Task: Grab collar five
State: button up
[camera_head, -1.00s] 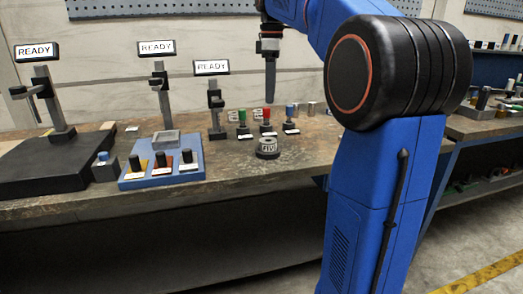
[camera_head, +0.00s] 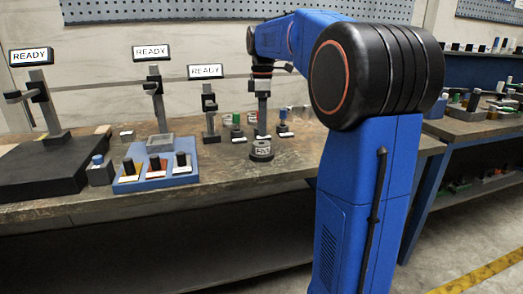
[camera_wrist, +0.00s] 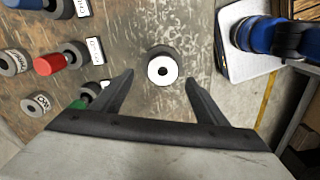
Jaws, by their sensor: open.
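The collar marked five (camera_head: 262,150) is a short grey ring with a white label, lying flat on the worn workbench (camera_head: 225,175). In the wrist view my gripper (camera_wrist: 160,79) is open, one finger on either side of the collar's near side. No contact shows, and the exact height gap is hard to tell.
A green-topped peg (camera_head: 236,122) and a blue-topped peg (camera_head: 283,125) stand behind. In the wrist view a collar marked two (camera_wrist: 37,104) and a red-topped piece (camera_wrist: 50,64) lie left. A blue tray with knobs (camera_head: 155,178) and READY-signed stands are further left.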

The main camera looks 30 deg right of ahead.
aim_at(262, 149)
jog(key=shift+s+a+f, duration=0.1)
jog(key=shift+a+f, duration=0.05)
jog(key=shift+f, duration=1.4)
jog(key=shift+s+a+f, duration=0.1)
jog(key=shift+f, duration=1.4)
jog(key=shift+c, duration=0.3)
grip_shut()
jog(key=shift+r, duration=0.1)
jog(key=shift+r, duration=0.1)
